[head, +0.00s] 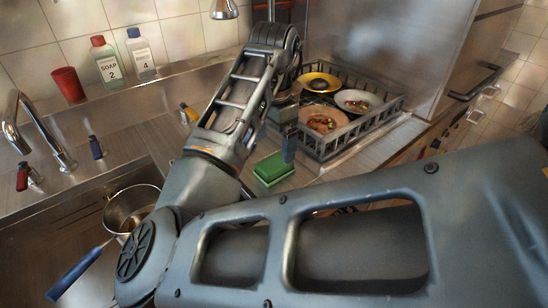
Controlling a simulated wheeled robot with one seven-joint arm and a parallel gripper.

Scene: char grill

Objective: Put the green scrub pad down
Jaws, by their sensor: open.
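The green scrub pad (273,168) is a small block with a paler lower layer. It appears to lie flat on the metal counter (320,173), left of the dish rack. My gripper (289,148) points down right at the pad's right end. Only one finger shows clearly; the other is hidden behind my arm or out of sight. The gripper is open; I cannot tell whether the visible finger touches the pad. My arm covers much of the counter in front.
A grey dish rack (358,139) with several food-stained plates stands behind the gripper. A sink (68,222) at left holds a blue-handled pot (126,205). A faucet (42,140), a red cup (68,84) and two bottles (106,60) (140,55) are along the back.

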